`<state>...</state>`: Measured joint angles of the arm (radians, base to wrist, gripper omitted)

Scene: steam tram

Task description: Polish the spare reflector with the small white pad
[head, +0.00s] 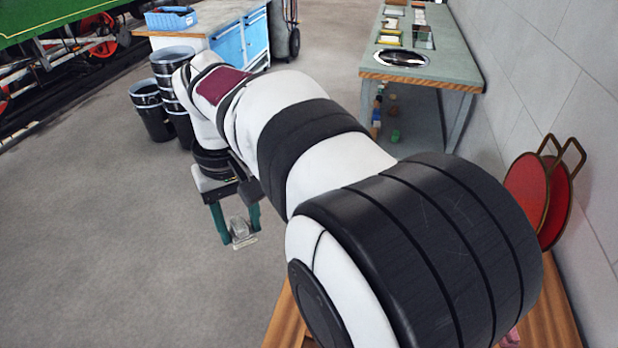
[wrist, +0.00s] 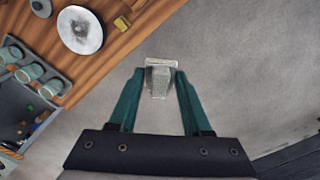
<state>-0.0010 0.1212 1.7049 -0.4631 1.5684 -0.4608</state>
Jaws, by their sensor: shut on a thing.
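My gripper (head: 240,236) hangs over the grey floor, with its two green fingers (wrist: 158,76) shut on a small white pad (wrist: 162,63) with a grey, speckled block-like body. The pad also shows small in the head view (head: 239,229). A round whitish disc (wrist: 80,30) with a grey, smudged middle lies on a wooden top at the upper left of the wrist view, apart from the pad; it looks like the reflector.
The wooden top (wrist: 135,38) carries a grey rack with several cups (wrist: 30,72) and small dark items. In the head view, black buckets (head: 150,108) stand on the floor behind the arm. Red paddle-shaped discs (head: 527,190) lean on the right wall. Open floor surrounds the gripper.

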